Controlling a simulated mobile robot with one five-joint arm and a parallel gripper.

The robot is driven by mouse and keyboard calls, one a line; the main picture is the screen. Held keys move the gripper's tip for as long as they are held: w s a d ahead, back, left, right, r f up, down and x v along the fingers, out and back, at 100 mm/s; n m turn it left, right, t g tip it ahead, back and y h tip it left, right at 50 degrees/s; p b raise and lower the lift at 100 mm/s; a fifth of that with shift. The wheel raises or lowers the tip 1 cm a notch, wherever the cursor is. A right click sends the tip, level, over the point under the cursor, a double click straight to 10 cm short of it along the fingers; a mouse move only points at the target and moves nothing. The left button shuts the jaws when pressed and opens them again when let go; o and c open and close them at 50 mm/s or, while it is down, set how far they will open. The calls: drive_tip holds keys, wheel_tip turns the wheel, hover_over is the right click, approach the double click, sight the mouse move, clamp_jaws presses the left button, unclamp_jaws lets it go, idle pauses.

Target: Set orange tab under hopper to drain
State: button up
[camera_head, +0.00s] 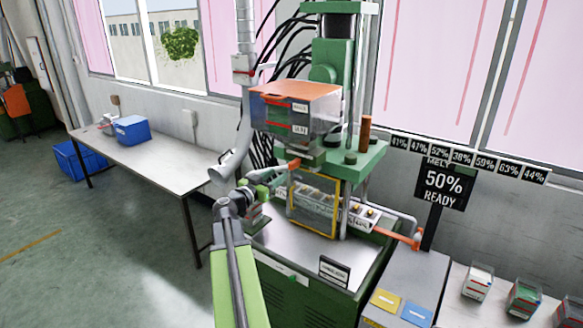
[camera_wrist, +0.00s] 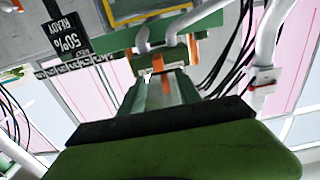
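The hopper (camera_head: 297,112) is a clear box with an orange lid, mounted on the green machine. A small orange tab (camera_head: 294,164) sticks out to the left below it. My gripper (camera_head: 281,171) reaches in from the left and its tips are close to this tab. In the wrist view, my gripper (camera_wrist: 160,76) points at the machine with its two fingers apart. A small orange piece, apparently the tab (camera_wrist: 157,62), shows between or just past the tips. I cannot tell whether the fingers touch it. The tab's marked positions are too small to read.
A yellow-framed guard (camera_head: 314,205) stands below the hopper. A grey hose (camera_head: 236,150) and black cables hang left of the machine. An orange handle (camera_head: 400,236) is at the right. A sign (camera_head: 444,184) reads "50% READY". A table with a blue bin (camera_head: 131,130) stands left.

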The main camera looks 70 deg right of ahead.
sight(289, 166)
drive_tip(key=x, duration=1.1)
clamp_jaws()
drive_tip(key=shift+w, duration=0.1)
idle(0.9)
